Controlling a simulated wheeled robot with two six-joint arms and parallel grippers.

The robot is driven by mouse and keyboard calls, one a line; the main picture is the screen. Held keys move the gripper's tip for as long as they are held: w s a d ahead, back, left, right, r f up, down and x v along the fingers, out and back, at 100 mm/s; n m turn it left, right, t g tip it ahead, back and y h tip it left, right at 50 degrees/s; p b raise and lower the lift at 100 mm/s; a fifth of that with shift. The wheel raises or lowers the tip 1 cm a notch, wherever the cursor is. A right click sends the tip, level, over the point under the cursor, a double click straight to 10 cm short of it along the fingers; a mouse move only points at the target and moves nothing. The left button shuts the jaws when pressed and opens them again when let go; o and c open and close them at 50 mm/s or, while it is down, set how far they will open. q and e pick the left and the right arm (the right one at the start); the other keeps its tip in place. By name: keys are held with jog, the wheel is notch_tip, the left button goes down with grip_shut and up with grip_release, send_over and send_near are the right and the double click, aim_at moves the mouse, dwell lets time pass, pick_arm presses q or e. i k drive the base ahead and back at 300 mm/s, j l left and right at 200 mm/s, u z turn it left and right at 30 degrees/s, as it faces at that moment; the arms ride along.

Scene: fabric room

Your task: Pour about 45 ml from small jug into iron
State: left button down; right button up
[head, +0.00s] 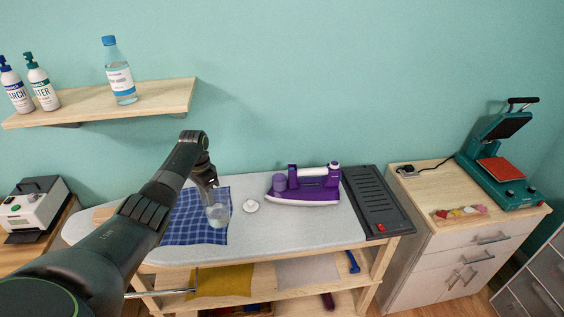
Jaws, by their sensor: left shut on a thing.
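The purple iron (303,186) rests on the grey ironing board (270,236), right of centre, with a purple cap or tank part showing at its left end. The small jug (217,213) is a clear vessel with pale liquid in it, over the blue checked cloth. My left gripper (211,192) is shut on the jug near its top. The jug is left of the iron and apart from it. Whether the jug's base touches the cloth is hard to tell. My right gripper is not in view.
A small white round thing (250,206) lies between jug and iron. A blue checked cloth (186,220) lies under the jug. A black rest plate (377,203) is right of the iron. A wooden shelf (160,100) with bottles hangs above left. A heat press (497,165) stands right.

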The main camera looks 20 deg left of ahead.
aim_at(322, 192)
jog(key=i, duration=0.85)
